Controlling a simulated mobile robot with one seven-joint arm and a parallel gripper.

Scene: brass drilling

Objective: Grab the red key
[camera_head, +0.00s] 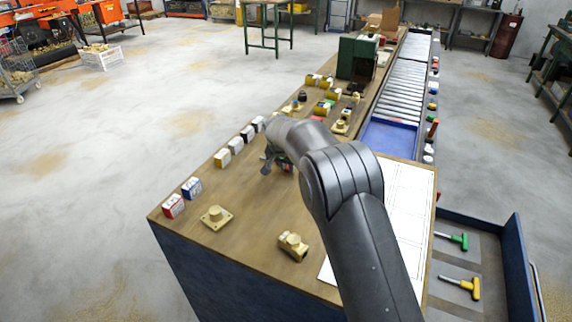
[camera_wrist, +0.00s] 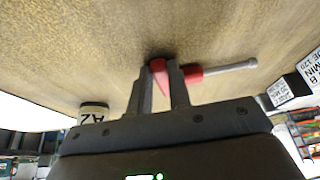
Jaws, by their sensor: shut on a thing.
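The red key has a red T-handle and a grey metal shaft. In the wrist view, its red handle (camera_wrist: 194,75) sits between the two fingers of my gripper (camera_wrist: 160,88), and its shaft points right. My gripper is shut on the handle. In the head view my gripper (camera_head: 270,163) is over the wooden worktop, and my arm hides most of the key. I cannot tell whether the key touches the worktop.
An open drawer (camera_head: 520,240) at the right holds a green-handled key (camera_head: 460,241) and a yellow-handled key (camera_head: 474,288). Small boxes (camera_head: 222,158) line the worktop's left edge. Brass parts (camera_head: 216,217) stand in front. A white sheet (camera_head: 410,200) lies right of my arm.

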